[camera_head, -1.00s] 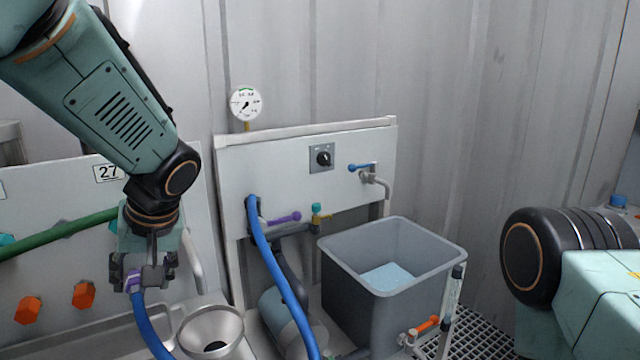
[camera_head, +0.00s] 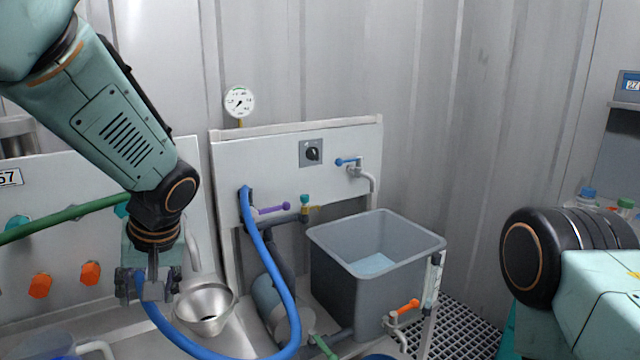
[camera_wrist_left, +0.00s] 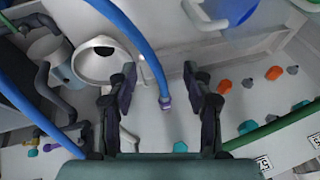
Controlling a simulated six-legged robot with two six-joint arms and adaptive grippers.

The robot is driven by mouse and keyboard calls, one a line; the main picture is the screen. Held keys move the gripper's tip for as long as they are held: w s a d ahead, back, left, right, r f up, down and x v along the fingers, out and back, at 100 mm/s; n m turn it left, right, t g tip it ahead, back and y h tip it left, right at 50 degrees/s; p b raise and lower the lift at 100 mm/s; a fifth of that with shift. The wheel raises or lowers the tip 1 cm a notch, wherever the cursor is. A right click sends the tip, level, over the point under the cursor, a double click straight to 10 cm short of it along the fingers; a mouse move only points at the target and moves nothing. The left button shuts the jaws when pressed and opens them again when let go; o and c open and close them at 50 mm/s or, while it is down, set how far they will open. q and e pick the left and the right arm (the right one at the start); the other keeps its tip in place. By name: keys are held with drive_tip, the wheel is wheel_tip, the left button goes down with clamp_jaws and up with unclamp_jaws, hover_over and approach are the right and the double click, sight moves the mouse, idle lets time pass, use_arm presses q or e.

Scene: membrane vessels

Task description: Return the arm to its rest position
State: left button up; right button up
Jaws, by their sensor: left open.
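My left gripper (camera_head: 150,286) hangs open in front of the left panel in the head view. In the left wrist view its two fingers (camera_wrist_left: 160,82) are spread apart. The blue hose (camera_head: 284,270) runs from the right panel, loops low and ends behind the left gripper. In the wrist view the hose's purple end (camera_wrist_left: 165,103) shows between the spread fingers, with gaps on both sides. What supports that end is hidden. My right arm shows only in part at the right edge; its gripper is out of view.
A steel funnel (camera_head: 206,310) stands just right of the left gripper. A grey tank (camera_head: 350,290) holding light-blue contents stands before the right panel (camera_head: 280,165), with valves and a gauge (camera_head: 239,102). A green hose (camera_head: 62,218) crosses at left. Orange knobs (camera_head: 90,273) are near the gripper.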

use_arm(q)
drive_tip(key=s+d+f+m+g+h, duration=0.15)
drive_tip(key=s+f, duration=0.45)
drive_tip(key=f, duration=0.6)
drive_tip(key=s+d+f+m+h, duration=0.25)
drive_tip(key=s+f, duration=0.35)
drive_tip(key=f, duration=0.5)
drive_tip(key=s+f, duration=0.4)
drive_tip(key=s, duration=0.5)
drive_tip(key=s+f, duration=0.5)
drive_tip(key=s, duration=0.5)
drive_tip(key=shift+s+f+m+g, duration=0.2)
drive_tip(key=shift+s+m+g, duration=0.1)
drive_tip(key=shift+m+g, duration=0.1)
drive_tip(key=shift+d, duration=0.1)
drive_tip(key=shift+s, duration=0.1)
